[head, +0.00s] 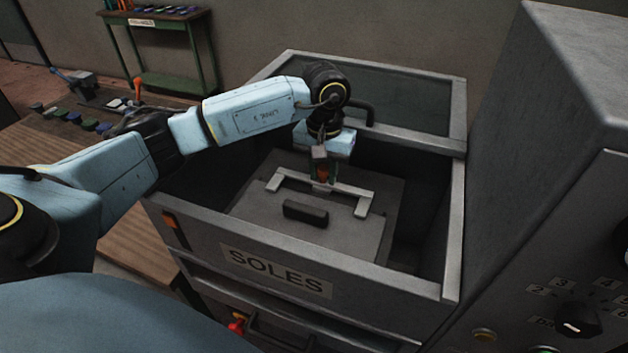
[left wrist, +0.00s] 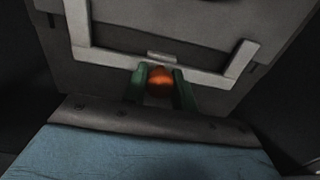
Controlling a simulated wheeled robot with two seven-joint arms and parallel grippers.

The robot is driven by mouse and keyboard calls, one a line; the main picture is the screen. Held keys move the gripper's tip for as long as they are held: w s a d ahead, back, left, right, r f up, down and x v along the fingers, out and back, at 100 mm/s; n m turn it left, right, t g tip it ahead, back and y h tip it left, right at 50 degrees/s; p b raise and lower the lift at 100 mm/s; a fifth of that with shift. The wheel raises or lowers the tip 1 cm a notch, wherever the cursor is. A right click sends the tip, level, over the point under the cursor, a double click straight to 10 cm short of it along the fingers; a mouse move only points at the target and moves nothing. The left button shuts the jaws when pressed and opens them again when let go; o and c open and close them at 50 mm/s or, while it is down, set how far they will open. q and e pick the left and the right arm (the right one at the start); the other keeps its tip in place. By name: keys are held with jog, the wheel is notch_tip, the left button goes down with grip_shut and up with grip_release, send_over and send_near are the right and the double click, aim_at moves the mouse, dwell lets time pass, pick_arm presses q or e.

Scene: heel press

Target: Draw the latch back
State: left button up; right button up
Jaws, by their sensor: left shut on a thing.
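The latch shows as a small orange knob (head: 322,173) at the middle of a pale U-shaped bracket (head: 345,187). The bracket lies on a grey lid or plate (head: 270,214) inside the open SOLES drawer. In the left wrist view the orange knob (left wrist: 160,82) sits between two green fingers. My left gripper (head: 322,178) points down into the drawer and is shut on the orange knob. A small pale tab (left wrist: 162,57) shows just beyond the knob. The latch's far parts are hidden by the gripper. My right gripper is not in view.
The drawer's grey walls (head: 300,243) surround the plate, with a dark gap at its right. A dark handle (head: 306,212) stands on the plate. A tall grey cabinet with a dial (head: 577,320) stands at the right. A wooden bench (head: 60,165) lies at the left.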

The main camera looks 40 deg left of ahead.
pick_arm(q)
jog(key=shift+w, duration=0.15)
jog(key=shift+w+a+b, duration=0.2)
jog(key=shift+w+b, duration=0.35)
jog(key=shift+w, duration=0.1)
jog(key=shift+w+a+b, duration=0.15)
jog(key=shift+w+b, duration=0.4)
jog(key=shift+w, duration=0.05)
jog(key=shift+r, duration=0.1)
jog(key=shift+w+a+r, duration=0.1)
jog(key=shift+r, duration=0.05)
